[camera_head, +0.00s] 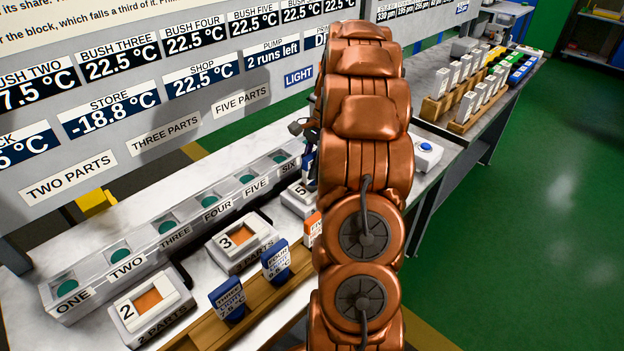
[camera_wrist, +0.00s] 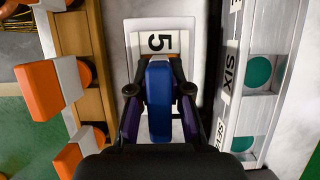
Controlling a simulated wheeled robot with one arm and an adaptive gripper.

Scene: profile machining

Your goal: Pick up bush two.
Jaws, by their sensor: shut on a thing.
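My gripper (camera_wrist: 159,90) is shut on a blue block (camera_wrist: 159,118) in the wrist view, one finger on each side. No label shows on the block, so I cannot tell its number. It is above or in front of the white unit marked 5 (camera_wrist: 160,42); contact is unclear. In the head view my arm hides most of the gripper. Blue labelled blocks three (camera_head: 228,298) and four (camera_head: 276,260) stand on the wooden rack (camera_head: 215,332). No block labelled two is readable.
A grey strip (camera_head: 95,290) has teal round spots marked one to six. White units marked 2 (camera_head: 128,310) and 3 (camera_head: 222,240) stand beside it. Orange-and-white blocks (camera_wrist: 42,90) stand left of my gripper in the wrist view. A temperature board (camera_head: 150,130) rises behind.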

